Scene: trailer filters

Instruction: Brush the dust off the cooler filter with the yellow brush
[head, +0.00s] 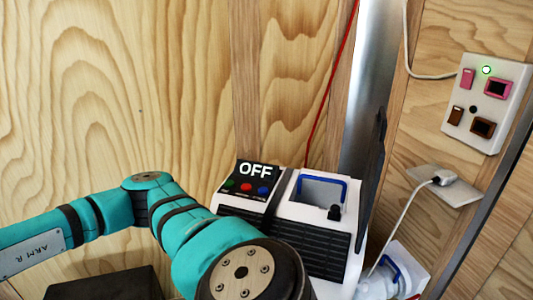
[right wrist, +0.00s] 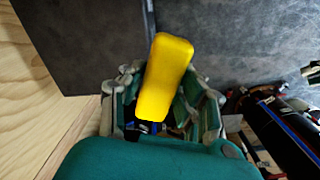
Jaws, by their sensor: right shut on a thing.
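My right gripper (right wrist: 162,108) is shut on the yellow brush (right wrist: 166,75). In the right wrist view the brush's smooth yellow body stands up between the fingers, tilted slightly right; its bristles cannot be made out. The cooler (head: 319,215) is a white box with black slatted grilles, seen in the head view. Its panel reads OFF. A blue handle-like frame (head: 322,178) shows in its top opening; I cannot tell whether this is the filter, and no dust can be made out. My arm covers the cooler's lower left. My left gripper is not in view.
A thin dark panel (head: 373,170) stands upright beside the cooler's right side. A wall socket plate (head: 487,103) with a green light and a plugged white cord are at right. A white and blue bottle-like object (head: 400,275) is at lower right. Mottled grey surface (right wrist: 250,45) lies beyond the brush.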

